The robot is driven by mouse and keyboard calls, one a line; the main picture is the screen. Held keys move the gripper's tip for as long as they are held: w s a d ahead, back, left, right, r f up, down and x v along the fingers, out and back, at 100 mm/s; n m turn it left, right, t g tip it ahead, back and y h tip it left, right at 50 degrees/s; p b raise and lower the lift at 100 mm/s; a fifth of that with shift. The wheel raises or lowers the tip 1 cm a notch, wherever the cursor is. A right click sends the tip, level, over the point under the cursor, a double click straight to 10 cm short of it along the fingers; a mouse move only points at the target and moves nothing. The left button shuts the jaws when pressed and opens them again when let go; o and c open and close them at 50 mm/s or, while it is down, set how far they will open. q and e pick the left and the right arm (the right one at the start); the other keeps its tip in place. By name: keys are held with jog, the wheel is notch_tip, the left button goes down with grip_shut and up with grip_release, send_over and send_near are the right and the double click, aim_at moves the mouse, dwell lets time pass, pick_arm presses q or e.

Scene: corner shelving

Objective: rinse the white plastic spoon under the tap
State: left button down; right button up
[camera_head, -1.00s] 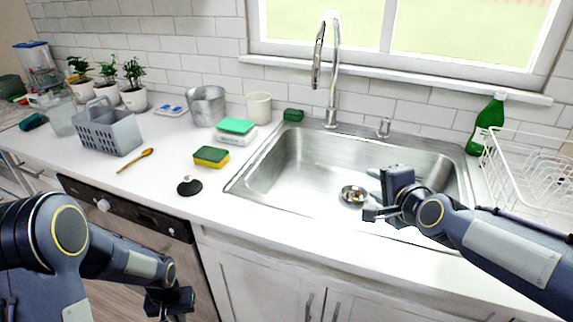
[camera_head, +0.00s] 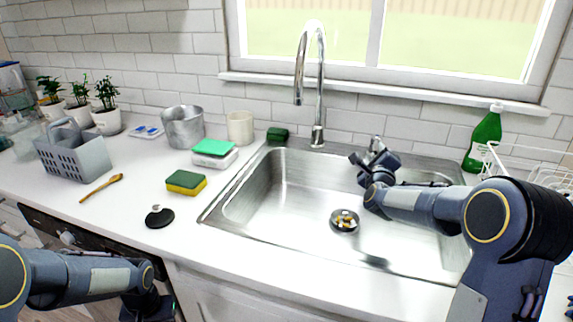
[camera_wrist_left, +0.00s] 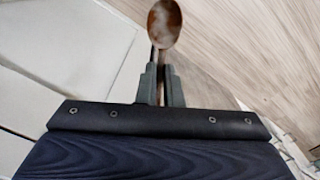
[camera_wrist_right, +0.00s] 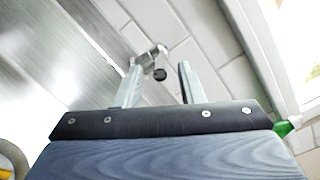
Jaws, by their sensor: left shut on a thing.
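My left gripper (camera_wrist_left: 160,80) is shut on a spoon (camera_wrist_left: 164,24) with a brown bowl; I see no white on it and cannot tell if the brown is dirt. The floor shows behind it. In the head view the left arm is low at the left, and the spoon is not seen. The tap (camera_head: 319,85) is a tall curved chrome spout behind the sink (camera_head: 290,195); no water shows. My right gripper (camera_wrist_right: 160,82) is open and empty, near a chrome tap lever (camera_wrist_right: 150,58) seen beyond and between its fingers. In the head view that lever (camera_head: 376,145) is partly hidden by it.
A wooden spoon (camera_head: 101,188), yellow-green sponge (camera_head: 186,183) and black stopper (camera_head: 159,216) lie on the counter left of the sink. A green bottle (camera_head: 485,138) and white dish rack (camera_head: 545,168) stand at right. The drain (camera_head: 344,220) holds yellowish bits.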

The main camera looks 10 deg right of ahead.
aim_at(375, 146)
jog(key=shift+x, duration=2.25)
grip_shut()
